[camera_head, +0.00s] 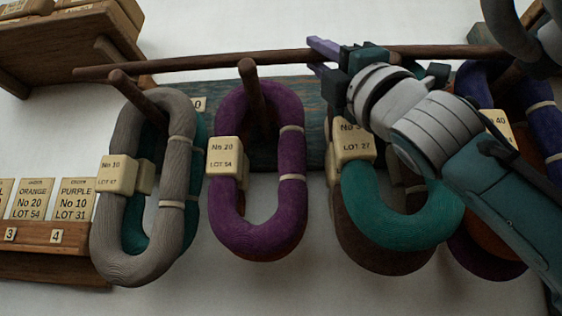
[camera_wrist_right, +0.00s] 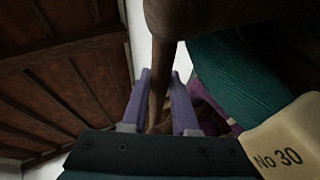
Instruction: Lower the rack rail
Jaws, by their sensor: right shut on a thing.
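The rack rail (camera_head: 210,61) is a long thin brown wooden bar that crosses above the hanging yarn skeins, slightly higher at its right end. My right gripper (camera_head: 322,58) comes in from the right, and its purple fingers are shut on the rail right of its middle. In the right wrist view the rail (camera_wrist_right: 158,85) passes between the two fingers (camera_wrist_right: 163,95). My forearm and hand hide part of the rail and some skeins behind. My left gripper is in neither view.
Grey (camera_head: 110,235), purple (camera_head: 290,215) and teal (camera_head: 405,225) skeins with tags hang on pegs below the rail from a dark board (camera_head: 320,150). A wooden shelf (camera_head: 60,45) is at upper left. A tagged ledge (camera_head: 40,238) is at lower left.

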